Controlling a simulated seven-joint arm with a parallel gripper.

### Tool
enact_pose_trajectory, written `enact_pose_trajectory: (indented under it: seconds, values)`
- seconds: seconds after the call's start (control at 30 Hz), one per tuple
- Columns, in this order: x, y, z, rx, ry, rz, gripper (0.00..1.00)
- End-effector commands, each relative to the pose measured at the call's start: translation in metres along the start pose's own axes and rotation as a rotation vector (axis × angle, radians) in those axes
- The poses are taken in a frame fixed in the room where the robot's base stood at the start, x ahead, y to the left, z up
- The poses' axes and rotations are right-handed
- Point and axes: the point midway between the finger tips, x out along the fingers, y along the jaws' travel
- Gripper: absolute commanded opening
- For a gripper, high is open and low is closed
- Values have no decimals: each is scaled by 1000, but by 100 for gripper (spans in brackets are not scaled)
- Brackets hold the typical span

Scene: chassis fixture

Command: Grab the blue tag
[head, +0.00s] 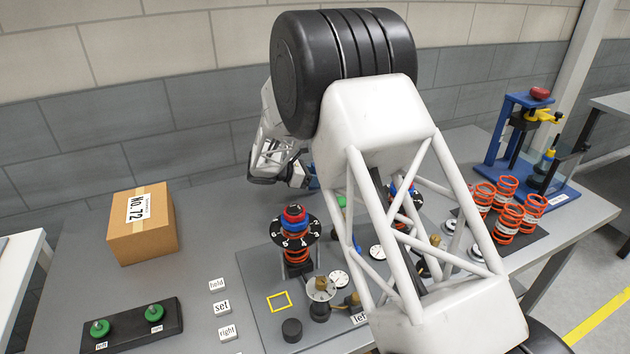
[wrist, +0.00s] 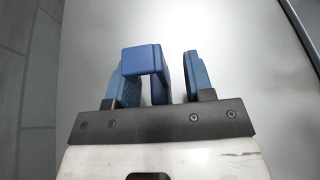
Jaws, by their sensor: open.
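In the wrist view a blue piece (wrist: 141,60), which I take to be the blue tag, stands between the two blue-grey fingers of my gripper (wrist: 155,65). It has a block-like top and a darker upright part beside it. It lies close to the left finger, and a clear gap separates it from the right finger. I cannot tell whether it touches the left finger. The jaws are open. In the head view my gripper (head: 312,180) is at the back of the table, partly hidden by my arm, with a small bit of blue at its end.
A cardboard box (head: 142,225) stands at the left. A black base with green knobs (head: 155,313) and white word tiles (head: 221,306) lie in front. A dial stack (head: 295,225) rises from the grey plate. Orange springs (head: 507,217) and a blue press (head: 497,140) stand at the right.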

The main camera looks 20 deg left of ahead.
Motion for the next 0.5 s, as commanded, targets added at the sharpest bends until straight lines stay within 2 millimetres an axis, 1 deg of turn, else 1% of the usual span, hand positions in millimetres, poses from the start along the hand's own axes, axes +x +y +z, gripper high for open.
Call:
enact_pose_trajectory:
  seconds: [0.2, 0.23, 0.5]
  values:
    - [0, 0, 0, 0, 0, 0, 48]
    - [0, 0, 0, 0, 0, 0, 46]
    - [0, 0, 0, 0, 0, 0, 5]
